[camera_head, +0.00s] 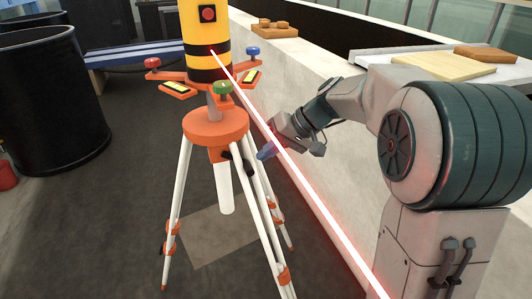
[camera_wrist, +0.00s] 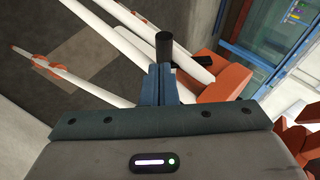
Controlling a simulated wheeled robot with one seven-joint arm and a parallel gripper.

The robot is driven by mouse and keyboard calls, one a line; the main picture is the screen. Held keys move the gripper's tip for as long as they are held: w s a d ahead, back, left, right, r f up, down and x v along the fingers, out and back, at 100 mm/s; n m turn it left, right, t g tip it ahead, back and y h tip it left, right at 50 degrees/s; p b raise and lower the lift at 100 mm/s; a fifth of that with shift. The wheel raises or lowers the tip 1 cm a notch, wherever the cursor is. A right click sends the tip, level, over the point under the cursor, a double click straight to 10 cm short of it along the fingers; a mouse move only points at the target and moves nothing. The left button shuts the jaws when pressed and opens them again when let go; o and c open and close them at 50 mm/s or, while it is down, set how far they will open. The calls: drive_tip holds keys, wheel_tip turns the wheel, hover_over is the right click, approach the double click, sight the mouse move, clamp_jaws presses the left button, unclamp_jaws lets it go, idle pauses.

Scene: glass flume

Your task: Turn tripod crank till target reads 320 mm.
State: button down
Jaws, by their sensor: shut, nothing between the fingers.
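The tripod (camera_head: 216,125) has an orange head and white legs with orange clamps, and stands left of my arm. A yellow and black laser level (camera_head: 207,40) sits on top and sends a red beam toward the lower right. The black crank (camera_head: 247,166) is at the side of the tripod head; its black grip (camera_wrist: 163,47) shows in the wrist view just beyond my fingertips. My gripper (camera_head: 265,152), with blue fingers, is shut and empty beside the crank. The fingers (camera_wrist: 159,80) also show in the wrist view; whether they touch the grip cannot be told. No target reading is legible.
A pale wall or ledge (camera_head: 310,85) runs behind my arm, with wooden boards (camera_head: 445,65) on it. A black barrel (camera_head: 50,100) stands at left. Tripod legs spread below the gripper. The dark floor (camera_head: 110,220) at lower left is open.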

drive_tip(key=w+d+f+v, duration=0.1)
drive_tip(key=d+f+v, duration=0.1)
drive_tip(key=v, duration=1)
drive_tip(key=s+d+f+m+t+h+p, duration=0.1)
drive_tip(key=s+f+h, duration=0.3)
drive_tip(key=s, duration=0.7)
drive_tip(key=s+d+f+m+h+p, duration=0.2)
drive_tip(key=s+f+h, duration=0.2)
drive_tip(key=s, duration=0.7)
drive_tip(key=shift+f+m+t+h, duration=0.3)
drive_tip(key=shift+f+t+h, duration=0.1)
drive_tip(key=shift+f, duration=0.4)
